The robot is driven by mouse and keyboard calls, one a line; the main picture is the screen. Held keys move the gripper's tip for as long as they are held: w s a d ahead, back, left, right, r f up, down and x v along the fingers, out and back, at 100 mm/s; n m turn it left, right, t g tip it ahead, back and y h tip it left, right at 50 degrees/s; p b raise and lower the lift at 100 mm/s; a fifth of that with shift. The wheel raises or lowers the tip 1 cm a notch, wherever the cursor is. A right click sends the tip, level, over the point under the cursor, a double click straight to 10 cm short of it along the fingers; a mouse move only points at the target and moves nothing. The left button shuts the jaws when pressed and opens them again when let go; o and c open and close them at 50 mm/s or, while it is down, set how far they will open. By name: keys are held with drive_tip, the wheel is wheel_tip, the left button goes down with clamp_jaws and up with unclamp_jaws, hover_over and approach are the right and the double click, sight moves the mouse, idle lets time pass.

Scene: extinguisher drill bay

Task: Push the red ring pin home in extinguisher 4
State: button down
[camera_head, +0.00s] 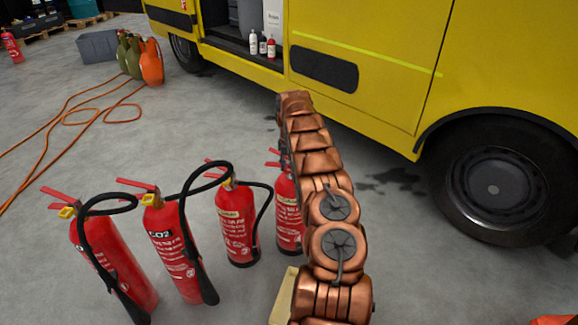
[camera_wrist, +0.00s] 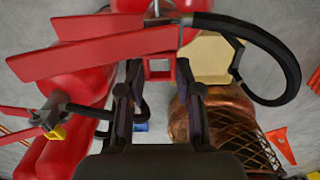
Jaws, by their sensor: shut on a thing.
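In the wrist view my gripper (camera_wrist: 158,68) has its two dark fingers on either side of a square red ring, the ring pin (camera_wrist: 158,76), and is shut on it. The ring lies right under the red levers (camera_wrist: 95,54) of an extinguisher, with a black hose (camera_wrist: 262,38) curving off to the right. How deep the pin sits is hidden. In the head view the rightmost extinguisher (camera_head: 287,212) stands upright, partly behind my copper arm. My gripper is hidden there. I cannot read a number on any extinguisher.
Three more red extinguishers, left (camera_head: 118,262), middle (camera_head: 172,250) and right (camera_head: 236,222), stand in a row beside it. A yellow truck (camera_head: 385,60) stands behind. An orange hose (camera_head: 72,105) lies on the floor at left. Open floor lies right of my arm.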

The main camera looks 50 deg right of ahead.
drive_tip(key=c, duration=0.7)
unclamp_jaws()
drive_tip(key=shift+r, duration=0.1)
drive_tip(key=shift+r, duration=5.9)
